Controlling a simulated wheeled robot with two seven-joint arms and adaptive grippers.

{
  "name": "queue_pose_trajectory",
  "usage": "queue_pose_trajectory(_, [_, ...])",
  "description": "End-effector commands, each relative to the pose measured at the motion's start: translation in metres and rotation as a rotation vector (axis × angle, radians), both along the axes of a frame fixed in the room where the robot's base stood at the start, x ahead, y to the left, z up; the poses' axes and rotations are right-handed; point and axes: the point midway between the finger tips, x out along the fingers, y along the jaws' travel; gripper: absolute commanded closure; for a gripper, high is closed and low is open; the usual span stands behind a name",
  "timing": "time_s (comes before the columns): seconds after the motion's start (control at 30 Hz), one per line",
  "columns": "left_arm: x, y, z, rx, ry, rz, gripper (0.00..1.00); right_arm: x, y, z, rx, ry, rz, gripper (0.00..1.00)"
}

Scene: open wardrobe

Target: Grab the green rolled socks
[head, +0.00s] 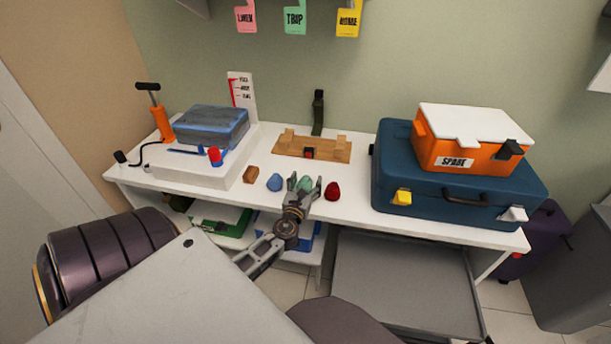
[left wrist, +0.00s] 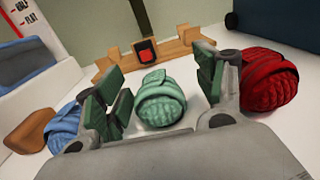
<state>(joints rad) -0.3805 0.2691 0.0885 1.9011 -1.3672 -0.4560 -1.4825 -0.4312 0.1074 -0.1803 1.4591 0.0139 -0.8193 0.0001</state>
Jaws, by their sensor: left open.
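The green rolled socks (head: 305,184) lie on the white table near its front edge, between the blue rolled socks (head: 274,182) and the red rolled socks (head: 332,190). My left gripper (head: 304,187) is open, with one finger on each side of the green socks. In the left wrist view the green socks (left wrist: 160,99) show between the two green-padded fingers, with a visible gap on both sides. The blue socks (left wrist: 64,127) are partly hidden behind the left finger, and the red socks (left wrist: 268,80) are just outside the right finger. My right gripper is not in view.
A small brown item (head: 251,174) lies left of the blue socks. A wooden stand (head: 290,146) with a red-and-black piece is behind. A blue case (head: 388,183) carrying an orange box (head: 433,146) stands to the right. A white block (head: 201,170) is on the left.

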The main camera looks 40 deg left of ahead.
Motion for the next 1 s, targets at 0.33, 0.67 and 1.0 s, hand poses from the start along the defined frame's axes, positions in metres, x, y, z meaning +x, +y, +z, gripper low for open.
queue_pose_trajectory(0.33, [0.001, 0.000, 0.000, 0.000, 0.000, 0.000, 0.30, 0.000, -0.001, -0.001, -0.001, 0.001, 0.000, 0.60])
queue_pose_trajectory(0.67, [0.016, 0.012, 0.000, 0.001, -0.002, 0.001, 0.30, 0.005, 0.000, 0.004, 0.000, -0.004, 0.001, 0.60])
queue_pose_trajectory(1.0, [0.040, 0.026, -0.001, 0.000, -0.001, 0.000, 0.30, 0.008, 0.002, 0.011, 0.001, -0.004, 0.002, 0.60])
